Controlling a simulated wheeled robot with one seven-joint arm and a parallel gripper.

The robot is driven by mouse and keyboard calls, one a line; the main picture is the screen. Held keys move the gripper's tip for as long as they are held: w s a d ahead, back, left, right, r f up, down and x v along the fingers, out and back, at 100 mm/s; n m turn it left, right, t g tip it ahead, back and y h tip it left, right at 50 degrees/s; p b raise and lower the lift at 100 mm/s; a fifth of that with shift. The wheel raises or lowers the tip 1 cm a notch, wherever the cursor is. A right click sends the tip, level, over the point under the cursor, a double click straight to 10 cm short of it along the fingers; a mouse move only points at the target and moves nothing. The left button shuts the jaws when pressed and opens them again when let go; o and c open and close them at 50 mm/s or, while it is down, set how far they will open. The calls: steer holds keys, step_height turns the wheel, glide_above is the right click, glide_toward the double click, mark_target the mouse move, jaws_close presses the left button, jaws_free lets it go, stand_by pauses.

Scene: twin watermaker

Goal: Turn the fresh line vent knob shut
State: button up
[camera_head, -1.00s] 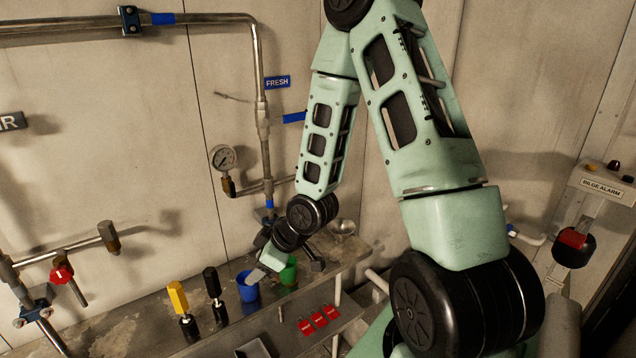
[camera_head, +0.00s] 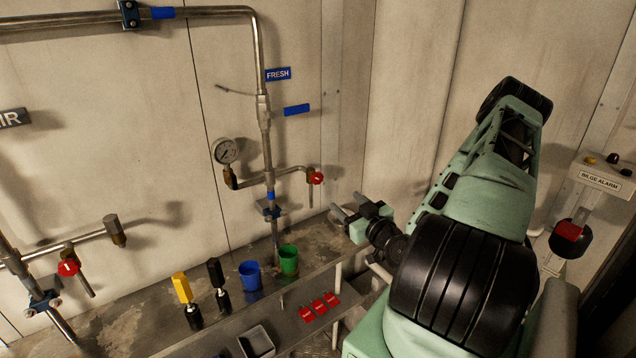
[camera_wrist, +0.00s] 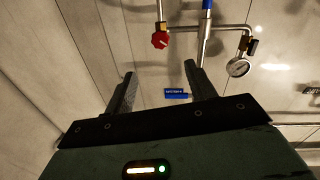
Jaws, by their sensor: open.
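The fresh line vent knob (camera_head: 316,178) is a small red knob at the right end of a short side pipe off the fresh line, on the back wall. It also shows in the wrist view (camera_wrist: 160,40), above and between my fingers, apart from them. My gripper (camera_head: 350,206) is open and empty, to the right of and lower than the knob in the head view. Both fingers (camera_wrist: 160,72) show in the wrist view with nothing between them. The blue FRESH label (camera_head: 278,74) is on the wall above.
A pressure gauge (camera_head: 225,151) is on the same side pipe, left of the fresh pipe. On the bench below are a blue cup (camera_head: 250,275), a green cup (camera_head: 288,260) and two bottle-like tools. Another red knob (camera_head: 68,267) is at left.

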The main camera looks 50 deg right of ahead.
mark_target(319, 179)
steer(key=b+x, duration=0.1)
steer(key=x, duration=1.4)
steer(key=shift+w+d, duration=0.1)
steer(key=shift+w, duration=0.2)
steer(key=shift+c, duration=0.2)
steer(key=c, duration=0.9)
